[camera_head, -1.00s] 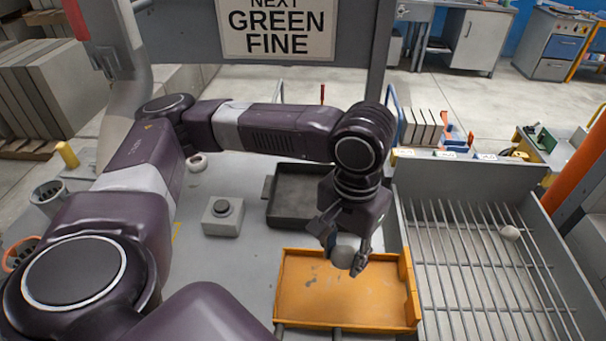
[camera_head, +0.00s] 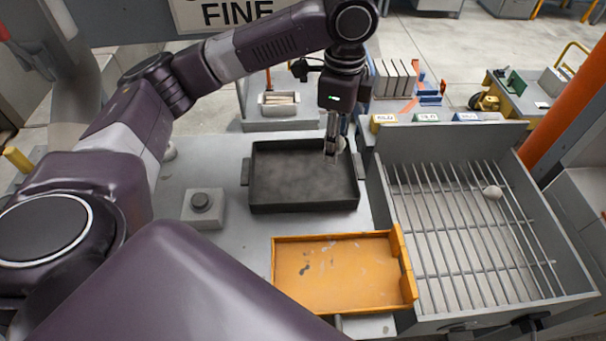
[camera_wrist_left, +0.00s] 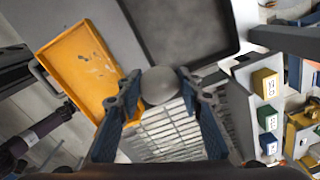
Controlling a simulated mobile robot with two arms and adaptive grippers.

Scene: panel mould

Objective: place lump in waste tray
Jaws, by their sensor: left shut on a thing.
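My left gripper (camera_head: 333,138) is shut on a pale grey, rounded lump (camera_head: 341,146). The lump also shows between the two fingertips in the left wrist view (camera_wrist_left: 160,84). In the head view, the fingers point down and hide part of the lump. They appear above the far right part of a dark, shallow tray (camera_head: 262,200); the exact height is unclear. The dark tray has no lump in it. An orange tray (camera_head: 345,265) with dark specks lies nearer, in front of the dark one. I see no writing that tells which is the waste tray.
A barred grate (camera_head: 450,240) in a grey frame stands at the right, with another pale lump (camera_head: 492,192) on it. A grey box with a round button (camera_head: 201,203) is left of the trays. Coloured labelled blocks (camera_head: 383,121) and upright grey plates (camera_head: 394,78) stand behind.

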